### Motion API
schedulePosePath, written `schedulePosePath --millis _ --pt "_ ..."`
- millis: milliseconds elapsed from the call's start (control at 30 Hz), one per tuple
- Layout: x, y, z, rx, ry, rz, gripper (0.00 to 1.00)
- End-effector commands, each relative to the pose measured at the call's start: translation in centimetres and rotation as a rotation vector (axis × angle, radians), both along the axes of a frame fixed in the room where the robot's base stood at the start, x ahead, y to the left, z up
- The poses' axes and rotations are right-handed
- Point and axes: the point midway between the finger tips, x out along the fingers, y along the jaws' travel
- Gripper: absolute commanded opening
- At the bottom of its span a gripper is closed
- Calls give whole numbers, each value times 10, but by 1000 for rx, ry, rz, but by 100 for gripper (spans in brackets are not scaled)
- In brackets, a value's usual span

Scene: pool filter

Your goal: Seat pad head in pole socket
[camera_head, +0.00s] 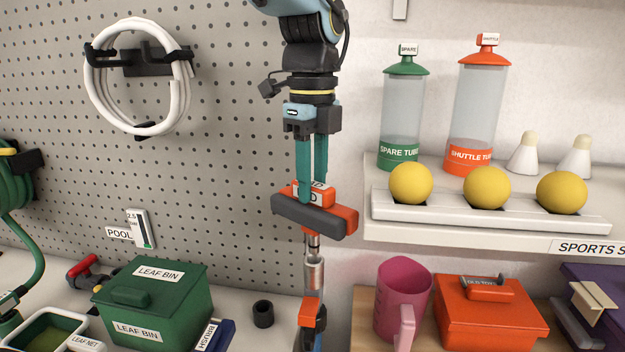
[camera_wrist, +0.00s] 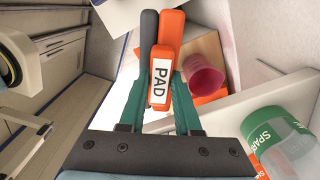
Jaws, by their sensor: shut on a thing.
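The pad head (camera_head: 318,215) is an orange block with a dark grey pad strip and a label reading PAD. My gripper (camera_head: 312,180) points down with green fingers shut on the pad head's orange top. The pad head also shows between the fingers in the wrist view (camera_wrist: 168,60). A short metal stem hangs below the pad head. Directly under it in the head view is the pole socket (camera_head: 314,272), an open metal tube end above an orange clamp (camera_head: 311,312). The stem tip appears just above or at the socket's mouth; I cannot tell whether it has entered.
A green leaf bin (camera_head: 150,300) and a black ring (camera_head: 263,314) stand left of the pole. A pink jug (camera_head: 402,300) and an orange box (camera_head: 490,312) stand to the right. Above them, a white shelf (camera_head: 480,230) carries yellow balls and tubes. A pegboard stands behind.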

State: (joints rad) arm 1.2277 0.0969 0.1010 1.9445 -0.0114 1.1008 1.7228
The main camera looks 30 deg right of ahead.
Motion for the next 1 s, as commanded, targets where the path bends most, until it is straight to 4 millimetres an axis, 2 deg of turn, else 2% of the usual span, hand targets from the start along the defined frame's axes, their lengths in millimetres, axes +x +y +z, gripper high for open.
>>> schedulePosePath --millis 533,1000 --pt "0 0 0 0 0 0 0" --pt "0 0 -10 0 0 0 0"
